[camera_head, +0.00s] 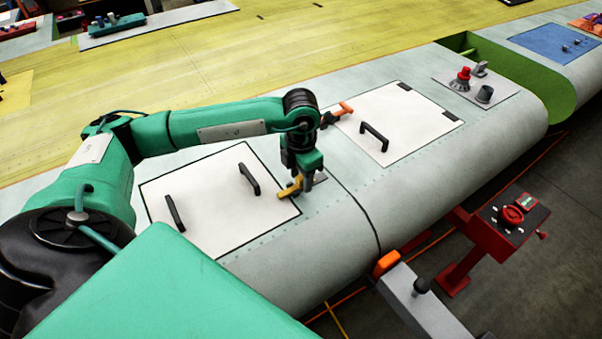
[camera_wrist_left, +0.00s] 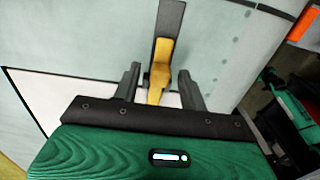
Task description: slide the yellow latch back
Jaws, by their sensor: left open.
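The yellow latch (camera_head: 290,189) sits at the right edge of the near white panel (camera_head: 215,205) on the grey wing. My left gripper (camera_head: 306,178) points down right at the latch and hides part of it. In the left wrist view the yellow latch (camera_wrist_left: 160,73) lies between the two dark fingers of my left gripper (camera_wrist_left: 160,88), with a gap on each side. The fingers are open. The latch rises from a dark plate (camera_wrist_left: 169,20), and its near end reaches over the white panel (camera_wrist_left: 45,95). My right gripper is not in view.
The near panel has two black handles (camera_head: 249,179). A second white panel (camera_head: 395,118) with an orange latch (camera_head: 337,112) lies farther along the wing. A red stand (camera_head: 512,216) and a grey post with an orange block (camera_head: 386,263) stand beside the wing's front edge.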

